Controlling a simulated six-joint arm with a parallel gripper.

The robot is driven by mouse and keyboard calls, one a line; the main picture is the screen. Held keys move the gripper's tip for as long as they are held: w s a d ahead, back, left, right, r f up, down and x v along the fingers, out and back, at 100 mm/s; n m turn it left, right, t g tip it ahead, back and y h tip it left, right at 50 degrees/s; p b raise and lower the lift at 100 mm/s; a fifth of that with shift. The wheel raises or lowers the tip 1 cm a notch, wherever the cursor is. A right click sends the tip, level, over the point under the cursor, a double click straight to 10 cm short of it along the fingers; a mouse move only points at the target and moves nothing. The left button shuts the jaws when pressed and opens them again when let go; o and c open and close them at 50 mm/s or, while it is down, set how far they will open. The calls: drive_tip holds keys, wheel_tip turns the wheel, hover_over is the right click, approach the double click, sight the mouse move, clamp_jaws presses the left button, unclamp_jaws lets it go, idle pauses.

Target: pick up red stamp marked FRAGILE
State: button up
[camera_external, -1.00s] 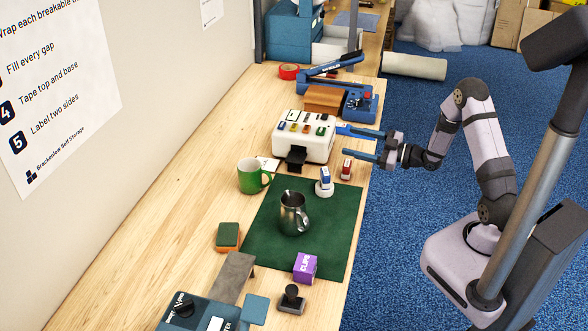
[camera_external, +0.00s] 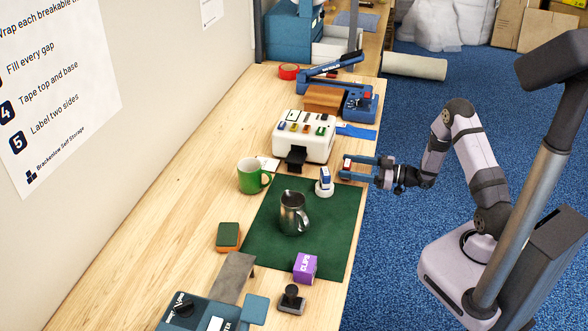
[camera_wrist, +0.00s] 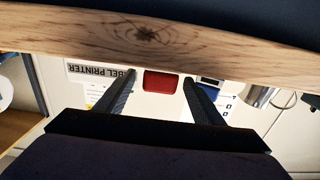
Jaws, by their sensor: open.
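The red stamp (camera_external: 346,167) stands near the table's right edge, right of the white label printer (camera_external: 304,136). In the wrist view a red block (camera_wrist: 160,82), which I take to be this stamp, shows between my two fingers. My gripper (camera_external: 352,168) is open and low at the table edge, with one finger on each side of the stamp. A gap shows on both sides of it in the wrist view (camera_wrist: 163,84). Its FRAGILE marking is not legible in either view.
A steel jug (camera_external: 292,213) stands on the green mat (camera_external: 330,240), with a green mug (camera_external: 250,176) farther left. A blue flat piece (camera_external: 358,131) lies beyond the gripper.

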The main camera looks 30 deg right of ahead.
drive_tip(key=p+x, duration=0.2)
drive_tip(key=x, duration=0.1)
drive_tip(key=shift+w+a+r, duration=0.15)
drive_tip(key=shift+w+a, duration=0.1)
drive_tip(key=shift+a, duration=0.05)
drive_tip(key=shift+w+a, duration=0.45)
drive_tip(key=shift+w, duration=0.1)
drive_tip(key=c, duration=1.1)
